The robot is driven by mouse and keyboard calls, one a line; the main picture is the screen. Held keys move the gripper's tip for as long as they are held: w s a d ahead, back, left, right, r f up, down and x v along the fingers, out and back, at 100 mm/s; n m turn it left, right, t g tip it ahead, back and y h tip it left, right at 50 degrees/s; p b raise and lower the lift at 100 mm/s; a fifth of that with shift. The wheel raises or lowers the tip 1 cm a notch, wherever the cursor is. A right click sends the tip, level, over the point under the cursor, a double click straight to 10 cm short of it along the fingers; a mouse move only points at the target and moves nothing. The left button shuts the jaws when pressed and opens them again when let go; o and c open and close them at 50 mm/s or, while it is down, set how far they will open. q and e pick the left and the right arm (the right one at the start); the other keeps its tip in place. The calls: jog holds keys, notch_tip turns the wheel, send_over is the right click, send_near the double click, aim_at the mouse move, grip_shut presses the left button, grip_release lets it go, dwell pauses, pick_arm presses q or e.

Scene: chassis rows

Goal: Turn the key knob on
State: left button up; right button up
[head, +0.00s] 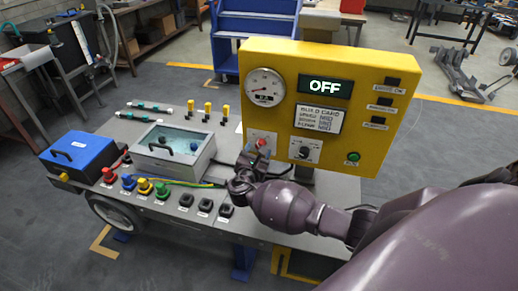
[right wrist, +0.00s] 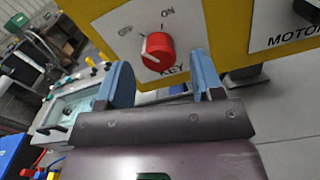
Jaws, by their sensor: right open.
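The red key knob (right wrist: 158,46) sits on a white plate marked KEY, with an ON label above it and another, blurred label at upper left. A white mark shows on the knob's lower left side. It also shows in the head view (head: 262,143), low on the yellow panel (head: 372,62), whose display (head: 325,86) reads OFF. My right gripper (right wrist: 162,78) is open, its two blue fingers apart below the knob with nothing between them. In the head view my right gripper (head: 243,168) is just below and left of the knob. My left gripper is not in view.
A motor switch (head: 304,152) and a green button (head: 353,157) are right of the knob. A pressure gauge (head: 265,87) is above it. A clear-lidded box (head: 177,166), a blue box (head: 60,161) and several coloured plugs stand on the bench at left.

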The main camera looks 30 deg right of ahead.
jog(key=shift+x, duration=0.85)
jog(key=c, duration=0.9)
